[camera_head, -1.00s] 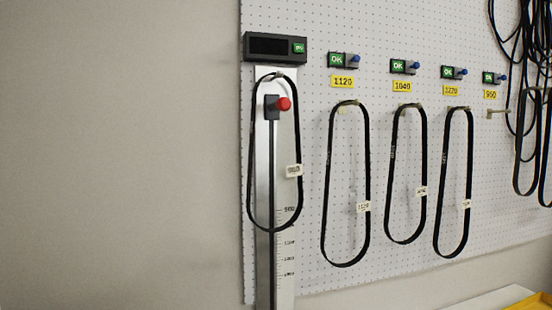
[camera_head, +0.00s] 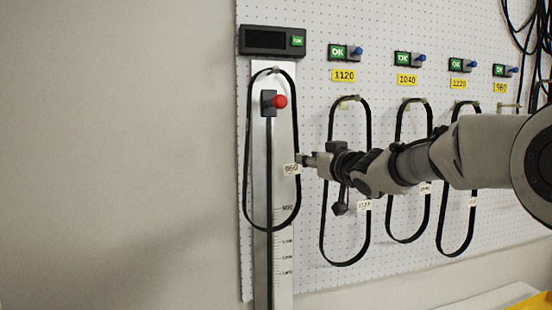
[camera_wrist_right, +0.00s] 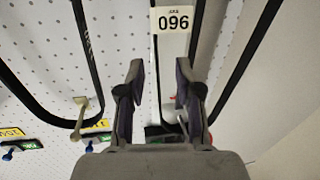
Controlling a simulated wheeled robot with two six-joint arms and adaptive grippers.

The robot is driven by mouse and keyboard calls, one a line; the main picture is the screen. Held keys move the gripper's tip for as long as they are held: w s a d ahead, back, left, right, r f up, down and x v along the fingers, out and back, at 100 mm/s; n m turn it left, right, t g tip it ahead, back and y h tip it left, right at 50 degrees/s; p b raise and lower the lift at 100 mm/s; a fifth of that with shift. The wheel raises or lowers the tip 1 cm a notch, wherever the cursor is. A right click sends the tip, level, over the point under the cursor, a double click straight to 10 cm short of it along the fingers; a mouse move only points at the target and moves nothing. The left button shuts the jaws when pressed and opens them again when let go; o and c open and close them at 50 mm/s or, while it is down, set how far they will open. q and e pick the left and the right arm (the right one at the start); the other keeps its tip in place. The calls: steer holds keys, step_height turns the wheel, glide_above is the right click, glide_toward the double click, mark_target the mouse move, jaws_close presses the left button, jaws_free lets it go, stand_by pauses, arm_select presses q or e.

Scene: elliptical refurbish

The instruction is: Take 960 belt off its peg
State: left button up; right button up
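The 960 belt (camera_head: 245,170), a thin black loop, hangs from a small peg (camera_head: 275,71) at the top of the upright measuring gauge (camera_head: 285,250). Its white 960 tag (camera_head: 291,169) is on the right-hand strand and shows upside down in the right wrist view (camera_wrist_right: 173,30). My right gripper (camera_head: 304,160) is close to that strand, beside the tag and well below the peg. In the right wrist view its fingers (camera_wrist_right: 160,75) are apart, with the tag just beyond the tips. My left gripper is not in view.
Belts hang under the 1120 (camera_head: 343,76), 1040 (camera_head: 407,80) and 1220 (camera_head: 460,83) labels; my right arm crosses in front of them. The peg under the 960 label (camera_head: 501,88) looks empty. A red knob (camera_head: 280,101) sticks out inside the belt loop.

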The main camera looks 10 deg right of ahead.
mark_target(297, 152)
steer(key=p+x, duration=0.1)
steer(key=x, duration=0.1)
steer(key=p+x, duration=0.2)
steer(key=r+p+x, duration=0.1)
steer(key=x, duration=0.2)
steer(key=shift+w+d, duration=0.2)
steer(key=shift+d, duration=0.05)
steer(key=shift+w+f+p, duration=0.1)
steer(key=shift+w+p, duration=0.2)
steer(key=shift+f, duration=0.1)
jaws_close()
